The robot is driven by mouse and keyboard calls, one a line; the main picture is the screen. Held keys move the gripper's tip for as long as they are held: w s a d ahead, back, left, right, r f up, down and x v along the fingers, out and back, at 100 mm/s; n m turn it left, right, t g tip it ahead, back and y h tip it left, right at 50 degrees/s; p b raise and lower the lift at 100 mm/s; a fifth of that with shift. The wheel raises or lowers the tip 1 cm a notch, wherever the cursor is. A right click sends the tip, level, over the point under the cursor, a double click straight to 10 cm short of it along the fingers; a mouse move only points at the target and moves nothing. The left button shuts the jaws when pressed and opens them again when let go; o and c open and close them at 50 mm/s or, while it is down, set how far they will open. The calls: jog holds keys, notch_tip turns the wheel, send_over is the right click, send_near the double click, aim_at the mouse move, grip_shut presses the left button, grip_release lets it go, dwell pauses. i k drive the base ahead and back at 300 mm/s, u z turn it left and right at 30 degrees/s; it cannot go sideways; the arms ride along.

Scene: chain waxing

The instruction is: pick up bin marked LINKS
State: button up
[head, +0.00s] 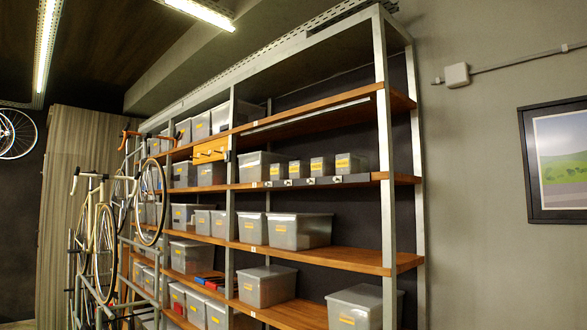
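Several translucent grey bins with yellow labels stand on the shelves, and the lettering is too small to read, so I cannot tell which is marked LINKS. Small bins stand in a row on an upper shelf, among them one at its right end (351,163). A wide bin (299,231) stands on the shelf below. A lower shelf holds another bin (266,286), and a large bin (355,307) sits at the lower right, partly cut off by the frame. My gripper is not in view.
The metal rack with wooden shelves (335,258) runs from right to far left. Bicycles (104,235) hang or stand before its left part. An orange-brown box (210,149) is at an upper shelf. A framed picture (560,160) hangs on the right wall.

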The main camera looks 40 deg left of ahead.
aim_at(298, 170)
jog(key=k, duration=0.1)
jog(key=u, duration=2.15)
jog(key=i, duration=1.6)
jog(key=z, duration=1.15)
